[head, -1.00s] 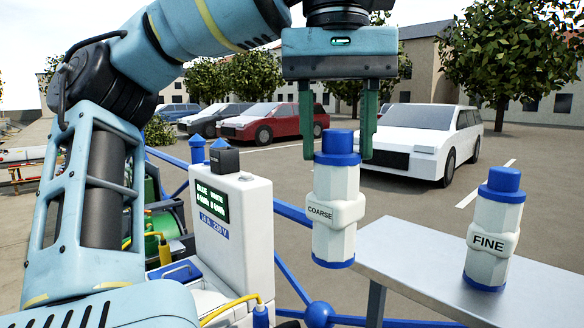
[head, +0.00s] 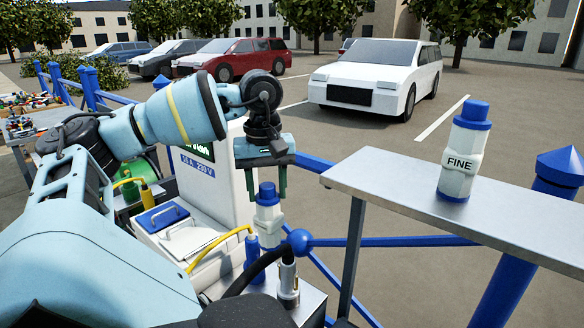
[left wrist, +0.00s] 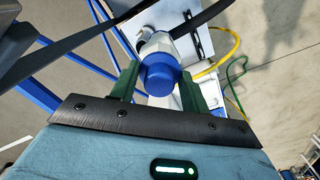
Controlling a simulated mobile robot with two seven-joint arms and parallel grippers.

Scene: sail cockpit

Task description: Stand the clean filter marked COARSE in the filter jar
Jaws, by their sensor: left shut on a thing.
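My left gripper (head: 267,190) points down, shut on a white filter with a blue cap (head: 267,212). The cap also shows between the green fingers in the left wrist view (left wrist: 158,76). The held filter is beside the white power post, lower than the grey shelf's top. Its lower end is hidden and its mark cannot be read now; a second ago it read COARSE. Another filter, marked FINE (head: 461,155), stands upright on the shelf. I cannot make out the filter jar. My right gripper is not in view.
The grey shelf (head: 400,185) is mostly bare. A blue railing (head: 350,242) runs behind the held filter. A blue plug (head: 252,244) with a yellow cable and a metal connector (head: 288,283) with a black hose stand close in front. The white power post (head: 212,180) is at left.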

